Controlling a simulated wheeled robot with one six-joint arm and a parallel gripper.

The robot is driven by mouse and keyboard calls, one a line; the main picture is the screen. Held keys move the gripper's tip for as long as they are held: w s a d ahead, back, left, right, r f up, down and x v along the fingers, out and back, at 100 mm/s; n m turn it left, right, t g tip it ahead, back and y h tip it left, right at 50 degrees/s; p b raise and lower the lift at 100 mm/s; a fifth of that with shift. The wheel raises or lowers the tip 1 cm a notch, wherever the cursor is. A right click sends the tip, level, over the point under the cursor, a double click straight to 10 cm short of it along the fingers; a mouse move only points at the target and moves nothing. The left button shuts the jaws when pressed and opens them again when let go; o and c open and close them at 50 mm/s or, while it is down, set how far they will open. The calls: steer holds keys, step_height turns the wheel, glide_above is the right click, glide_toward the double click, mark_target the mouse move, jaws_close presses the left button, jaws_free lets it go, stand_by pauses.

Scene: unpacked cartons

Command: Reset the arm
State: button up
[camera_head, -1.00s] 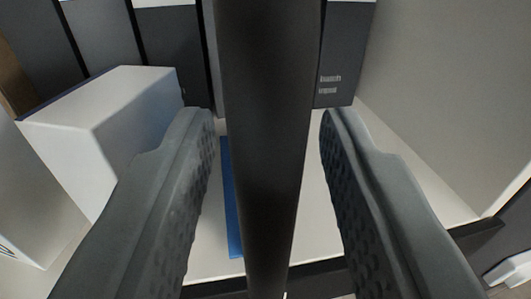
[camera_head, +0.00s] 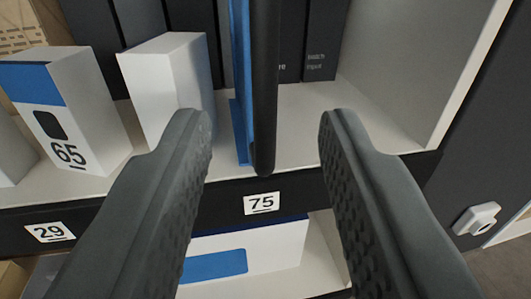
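My gripper (camera_head: 267,120) is open and empty, with one dark grey ridged finger on each side of the picture. Past the fingertips, between them in the picture, a narrow dark upright item (camera_head: 263,95) with a blue side stands at the shelf's front part. A gap shows between it and each finger. Its top runs out of the picture.
The pale shelf (camera_head: 390,125) has a dark front edge with labels 75 (camera_head: 262,203) and 29 (camera_head: 50,232). White cartons (camera_head: 165,85) and a blue-white carton marked 65 (camera_head: 75,120) stand left. Dark binders (camera_head: 325,45) stand behind. A blue-white box (camera_head: 250,260) lies below.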

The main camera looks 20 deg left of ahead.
steer(key=shift+v, duration=0.85)
